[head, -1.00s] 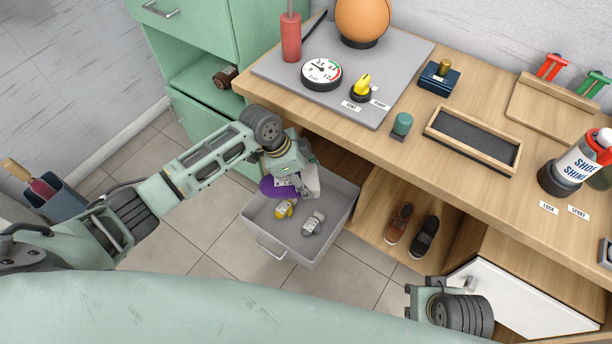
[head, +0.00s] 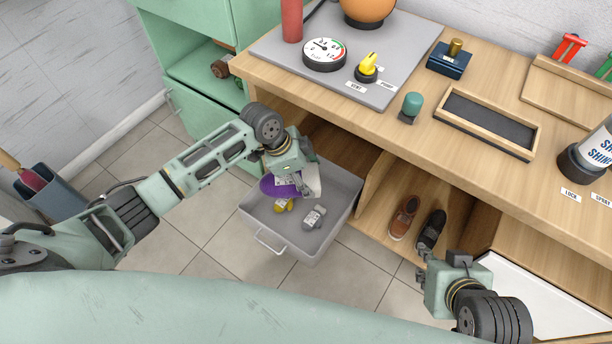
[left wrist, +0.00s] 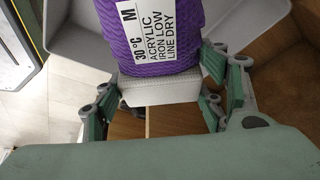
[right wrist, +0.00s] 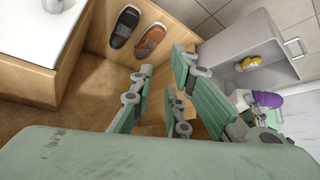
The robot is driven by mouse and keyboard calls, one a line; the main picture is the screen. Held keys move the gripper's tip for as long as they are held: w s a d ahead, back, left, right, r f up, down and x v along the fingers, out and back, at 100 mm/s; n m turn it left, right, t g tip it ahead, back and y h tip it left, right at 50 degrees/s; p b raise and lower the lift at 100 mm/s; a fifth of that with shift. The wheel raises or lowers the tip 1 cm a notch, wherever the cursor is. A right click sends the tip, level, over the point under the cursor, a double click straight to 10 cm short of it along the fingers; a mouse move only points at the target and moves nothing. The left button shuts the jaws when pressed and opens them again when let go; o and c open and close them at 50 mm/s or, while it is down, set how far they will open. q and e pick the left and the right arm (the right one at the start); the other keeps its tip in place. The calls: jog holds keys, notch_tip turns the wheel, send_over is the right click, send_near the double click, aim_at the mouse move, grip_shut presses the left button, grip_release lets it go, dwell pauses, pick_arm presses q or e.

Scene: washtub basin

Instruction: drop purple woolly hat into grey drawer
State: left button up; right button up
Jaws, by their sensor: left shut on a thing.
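The purple woolly hat (head: 270,187) is in my left gripper (head: 298,180), over the back left part of the open grey drawer (head: 333,232). In the left wrist view the hat (left wrist: 165,55) sits between the fingers, with a white care label and a pale band at its lower end. The drawer's grey wall (left wrist: 75,35) shows behind it. The right wrist view also shows the hat (right wrist: 267,99) beside the drawer (right wrist: 275,72). I cannot tell whether the hat touches the drawer. My right gripper (right wrist: 162,85) is open and empty, to the right of the drawer.
A yellow bundle (head: 284,205) and a grey bundle (head: 314,217) lie in the drawer. Brown (head: 403,217) and black (head: 431,230) shoes stand in the cubby to its right. The wooden worktop (head: 405,145) overhangs behind the drawer. Tiled floor is clear in front.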

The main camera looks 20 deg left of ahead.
aim_at(289, 179)
pick_arm(q)
jog(key=shift+f+b, duration=0.65)
jog(key=shift+b, duration=0.1)
jog(key=shift+f, duration=0.1)
pick_arm(e)
jog(key=w+a+r+t+y, duration=0.1)
jog(key=w+a+r+t, duration=0.1)
jog(key=w+r+t, duration=0.2)
jog(key=shift+w+a+r+t, duration=0.4)
jog(key=shift+w+r, duration=0.5)
jog(key=shift+w, duration=0.9)
pick_arm(q)
jog(key=o, duration=1.2)
jog(key=v, duration=1.2)
